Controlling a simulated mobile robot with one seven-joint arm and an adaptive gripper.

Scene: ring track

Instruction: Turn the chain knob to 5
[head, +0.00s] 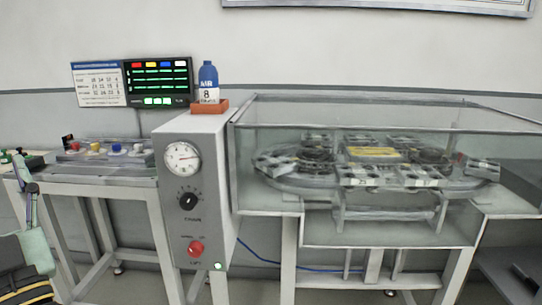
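The chain knob (188,201) is a round black dial on the front of a grey control box, between a white gauge and a red knob. Small scale marks surround it and a label below seems to read CHAIN. Its pointer and numbers are too small to read surely. What looks like part of my gripper (19,168) shows at the left picture edge, with a pale green jointed finger and a dark, yellow-striped body below. It is well left of the knob and apart from it. The rest is cut off by the frame.
The gauge (183,159) is above the chain knob and the red knob (196,249) below. A blue bottle (208,76) stands on the box. A glass-cased ring track (290,186) is right; a bench with coloured buttons (95,147) is left. The space before the knob looks clear.

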